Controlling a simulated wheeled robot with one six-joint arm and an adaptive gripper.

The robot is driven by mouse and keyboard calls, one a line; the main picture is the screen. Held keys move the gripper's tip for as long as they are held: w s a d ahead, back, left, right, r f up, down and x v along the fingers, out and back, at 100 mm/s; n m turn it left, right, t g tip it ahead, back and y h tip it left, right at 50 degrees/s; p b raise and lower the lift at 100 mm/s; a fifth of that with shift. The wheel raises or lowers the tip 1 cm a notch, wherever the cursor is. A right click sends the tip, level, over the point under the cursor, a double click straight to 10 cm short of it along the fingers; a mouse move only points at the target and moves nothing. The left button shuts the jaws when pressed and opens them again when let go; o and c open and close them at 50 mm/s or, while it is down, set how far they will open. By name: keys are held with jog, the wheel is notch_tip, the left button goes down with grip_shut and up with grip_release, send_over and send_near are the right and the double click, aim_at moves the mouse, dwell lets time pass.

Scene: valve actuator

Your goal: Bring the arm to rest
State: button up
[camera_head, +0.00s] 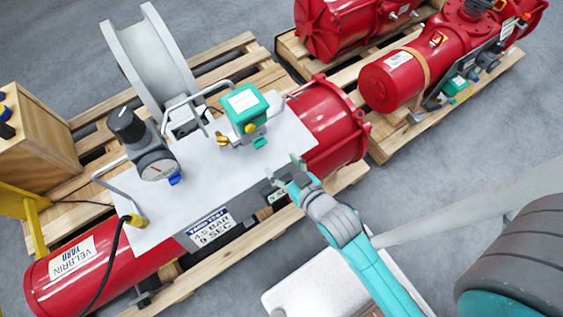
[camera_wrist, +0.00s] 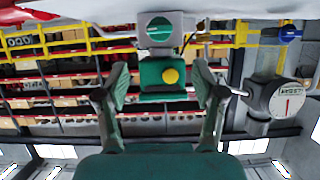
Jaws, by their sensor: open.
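My gripper (camera_head: 289,172) is in front of the white plate on the red valve actuator (camera_head: 335,125), at the end of my teal and grey arm. In the wrist view my gripper (camera_wrist: 162,75) shows its two fingers spread apart with nothing held. The teal box with a yellow knob (camera_head: 245,108) stands on the plate, beyond my gripper. In the wrist view that box (camera_wrist: 160,75) appears between the fingers, upside down and apart from them. I cannot tell the exact distance.
A regulator with a round gauge (camera_head: 155,165) stands on the plate at left; the gauge also shows in the wrist view (camera_wrist: 287,100). Metal handles and a black cable are near it. More red actuators (camera_head: 400,75) lie on a pallet at upper right.

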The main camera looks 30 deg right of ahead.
dwell(0.4)
jog(key=s+r, duration=0.3)
jog(key=s, duration=0.8)
jog(key=s+r+t, duration=0.1)
jog(key=s+r, duration=0.3)
jog(key=s, duration=0.7)
jog(key=shift+s+d+r, duration=0.2)
jog(key=shift+s+r, duration=0.05)
jog(key=shift+r, duration=0.05)
dwell(5.1)
